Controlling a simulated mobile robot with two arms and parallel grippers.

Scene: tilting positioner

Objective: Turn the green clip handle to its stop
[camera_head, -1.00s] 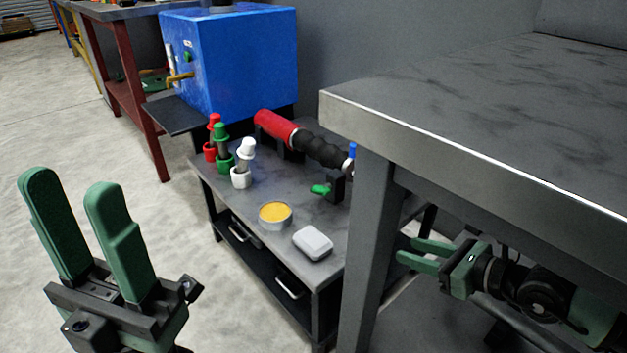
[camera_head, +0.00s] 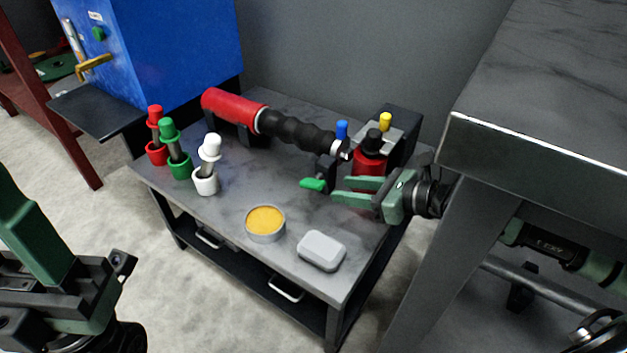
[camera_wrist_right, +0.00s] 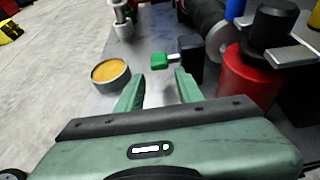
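The green clip handle (camera_head: 312,184) sticks out to the left from a dark clip block (camera_wrist_right: 190,58) below the black grip of the red torch (camera_head: 236,106). It also shows in the right wrist view (camera_wrist_right: 159,61), ahead of the fingers and slightly left of the middle between them. My right gripper (camera_head: 340,190) is open and empty, to the right of the handle and apart from it. Its two fingers also show in the right wrist view (camera_wrist_right: 158,92). My left gripper (camera_head: 30,235) is at the left edge, partly cut off, away from the cart.
A red bottle (camera_head: 368,158) with a black cap stands close behind my right gripper. A tin with yellow content (camera_head: 265,222) and a grey box (camera_head: 321,250) lie in front. Red, green and white holders (camera_head: 205,180) stand left. A higher table (camera_head: 540,150) bounds the right.

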